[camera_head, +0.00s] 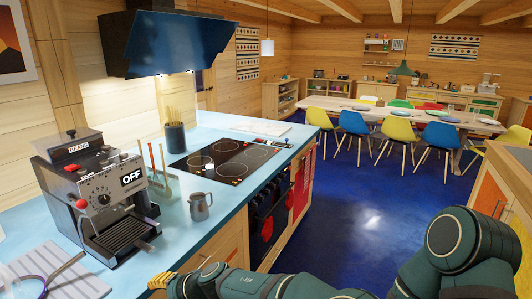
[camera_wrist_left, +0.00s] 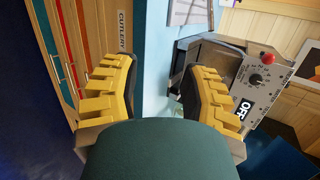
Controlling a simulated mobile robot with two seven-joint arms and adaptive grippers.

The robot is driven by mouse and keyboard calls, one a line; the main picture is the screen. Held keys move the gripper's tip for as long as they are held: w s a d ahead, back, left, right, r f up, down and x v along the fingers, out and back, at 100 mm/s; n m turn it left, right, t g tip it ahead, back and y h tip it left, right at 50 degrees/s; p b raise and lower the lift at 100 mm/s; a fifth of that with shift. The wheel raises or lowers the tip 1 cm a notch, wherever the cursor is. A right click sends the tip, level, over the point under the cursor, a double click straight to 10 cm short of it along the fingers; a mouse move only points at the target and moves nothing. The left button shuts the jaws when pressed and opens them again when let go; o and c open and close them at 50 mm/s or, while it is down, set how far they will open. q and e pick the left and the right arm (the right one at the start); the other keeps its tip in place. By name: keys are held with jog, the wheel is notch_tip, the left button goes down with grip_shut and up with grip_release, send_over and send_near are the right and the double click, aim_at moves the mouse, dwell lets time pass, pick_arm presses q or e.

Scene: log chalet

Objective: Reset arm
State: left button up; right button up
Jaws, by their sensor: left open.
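My left gripper (camera_head: 160,281) shows at the bottom of the head view, its yellow fingertips near the front edge of the blue counter. In the left wrist view the two yellow fingers of my left gripper (camera_wrist_left: 165,95) stand wide apart with nothing between them. Beyond them are the counter edge and a coffee machine (camera_head: 97,190) with an "OFF" display; the machine also shows in the left wrist view (camera_wrist_left: 257,72). Teal links of mine cross the lower right of the head view. My right gripper is not seen.
On the counter (camera_head: 228,201) stand a metal jug (camera_head: 200,206), a utensil pot (camera_head: 175,137) and a cooktop (camera_head: 225,160). A striped mat (camera_head: 50,272) lies at the lower left. A drawer labelled "CUTLERY" (camera_wrist_left: 122,32) is beside the fingers. The blue floor (camera_head: 345,219) is open toward the dining table (camera_head: 400,116).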

pick_arm(q)
jog(key=s+f+n+g+h+b, duration=0.1)
jog(key=s+f+h, duration=0.1)
jog(key=s+f, duration=0.35)
jog(key=s+d+f+g+h, duration=0.1)
jog(key=s+f+g+h, duration=0.15)
jog(key=f, duration=0.65)
jog(key=s+f+n+g+h+b, duration=0.1)
jog(key=s+f+h, duration=0.1)
jog(key=s+f, duration=0.45)
jog(key=s+d+f+n+h, duration=0.2)
jog(key=s+d+f+h, duration=0.1)
jog(key=d+f+h, duration=0.3)
jog(key=w+d+r+n+t+h+b, duration=0.1)
jog(key=w+d+r+n+t+h, duration=0.1)
jog(key=d, duration=0.6)
notch_tip(320, 180, up, 2)
jog(key=shift+w+d+r+n+t, duration=0.15)
jog(key=shift+d+n+t, duration=0.2)
jog(key=shift+t, duration=0.3)
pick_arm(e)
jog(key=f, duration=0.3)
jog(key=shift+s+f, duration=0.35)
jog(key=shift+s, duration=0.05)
pick_arm(q)
jog(key=shift+a+h, duration=0.2)
jog(key=shift+h, duration=0.05)
